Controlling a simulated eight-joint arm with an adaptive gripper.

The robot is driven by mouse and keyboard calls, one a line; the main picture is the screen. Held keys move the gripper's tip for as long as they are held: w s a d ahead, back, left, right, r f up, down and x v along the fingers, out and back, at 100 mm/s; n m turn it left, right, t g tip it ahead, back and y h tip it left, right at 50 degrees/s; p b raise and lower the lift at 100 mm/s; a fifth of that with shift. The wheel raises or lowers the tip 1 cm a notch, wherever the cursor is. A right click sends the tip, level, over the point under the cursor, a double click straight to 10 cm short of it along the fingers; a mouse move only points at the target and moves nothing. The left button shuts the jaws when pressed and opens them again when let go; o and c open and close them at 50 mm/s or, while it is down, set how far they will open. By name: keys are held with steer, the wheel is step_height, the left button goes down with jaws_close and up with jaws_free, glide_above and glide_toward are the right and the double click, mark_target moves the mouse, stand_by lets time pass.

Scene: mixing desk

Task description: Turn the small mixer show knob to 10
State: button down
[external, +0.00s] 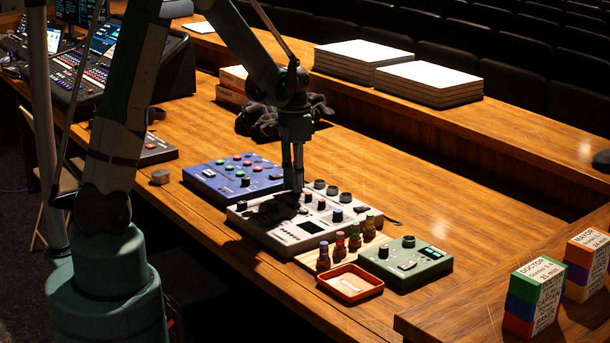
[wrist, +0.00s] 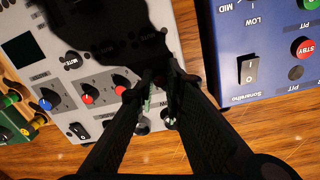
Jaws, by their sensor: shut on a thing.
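A small white-grey mixer (external: 300,234) lies on the wooden desk with several knobs, buttons and a dark screen. My gripper (external: 293,188) reaches straight down onto its left part. In the wrist view, my gripper's fingers (wrist: 160,88) come together over the mixer (wrist: 42,22), shut on a knob that they mostly hide. Its pointer and setting cannot be read. A blue knob (wrist: 48,98) and two red knobs (wrist: 88,92) (wrist: 122,84) sit in a row to the left of the fingers. A dark shadow covers the panel beyond the fingertips.
A blue mixer (external: 234,174) lies close beside the white one. A green box (external: 415,265), an orange tray (external: 350,284) and several small bottles (external: 339,244) stand close on the other side. Dark gloves (external: 262,118) lie behind.

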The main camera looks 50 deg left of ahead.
steer(key=shift+m, duration=1.7)
steer(key=c, duration=2.4)
jaws_free()
steer(key=shift+r, duration=0.15)
step_height(320, 180, up, 12)
steer(key=shift+w+a, duration=0.2)
